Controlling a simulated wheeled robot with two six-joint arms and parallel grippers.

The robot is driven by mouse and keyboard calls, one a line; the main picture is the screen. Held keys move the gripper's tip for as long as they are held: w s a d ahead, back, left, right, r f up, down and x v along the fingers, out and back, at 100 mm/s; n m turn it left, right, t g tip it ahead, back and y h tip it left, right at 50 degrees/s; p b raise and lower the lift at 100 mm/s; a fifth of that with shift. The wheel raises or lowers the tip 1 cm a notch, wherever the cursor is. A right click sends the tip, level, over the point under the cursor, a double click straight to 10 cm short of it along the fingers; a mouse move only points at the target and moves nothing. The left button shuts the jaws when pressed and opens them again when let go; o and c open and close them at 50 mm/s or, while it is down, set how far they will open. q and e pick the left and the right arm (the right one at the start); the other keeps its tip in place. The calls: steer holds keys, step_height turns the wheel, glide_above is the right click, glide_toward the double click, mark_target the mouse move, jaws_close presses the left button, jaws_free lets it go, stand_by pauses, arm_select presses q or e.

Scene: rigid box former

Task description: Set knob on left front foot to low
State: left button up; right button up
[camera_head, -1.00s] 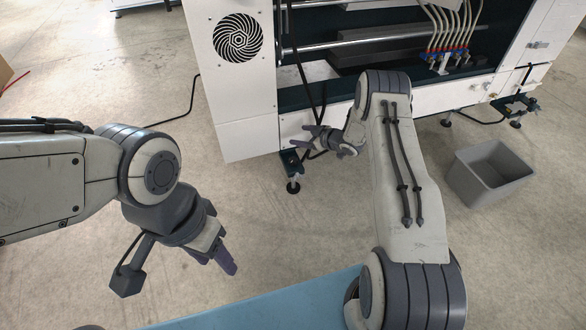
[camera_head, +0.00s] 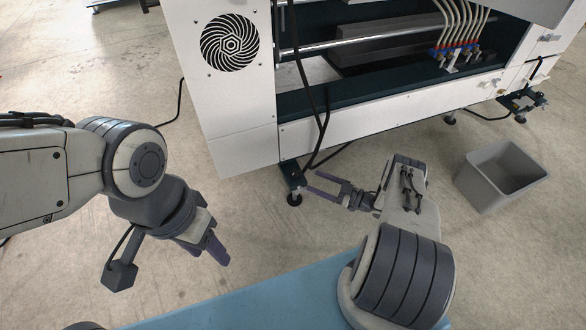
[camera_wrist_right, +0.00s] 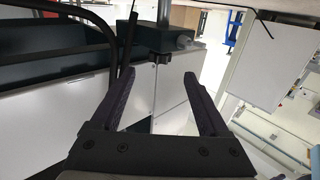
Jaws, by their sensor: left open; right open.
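The left front foot (camera_head: 292,178) is a dark bracket with a round pad, at the white machine's lower left corner in the head view. In the right wrist view the dark bracket (camera_wrist_right: 146,38) and its grey rod (camera_wrist_right: 164,12) stand beyond the fingertips. A small dark ridged knob (camera_wrist_right: 160,58) shows at the bracket, between the fingers in the picture. Its setting cannot be read. My right gripper (camera_head: 316,183) is open and empty, just right of the foot, apart from it. My left gripper (camera_head: 216,253) is open and empty, over the floor at left.
The white machine (camera_head: 225,110) fills the upper middle. Black cables (camera_head: 318,130) hang down close to the foot. A grey bin (camera_head: 490,185) stands on the floor at right. A blue surface (camera_head: 250,300) lies in front. The floor left of the machine is mostly clear.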

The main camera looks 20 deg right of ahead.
mark_target(300, 175)
steer(key=b+x, duration=0.2)
steer(key=x, duration=0.6)
steer(key=shift+w+a+f, duration=0.1)
steer(key=shift+w+a, duration=0.15)
steer(key=shift+a, duration=0.05)
steer(key=shift+w+a, duration=0.3)
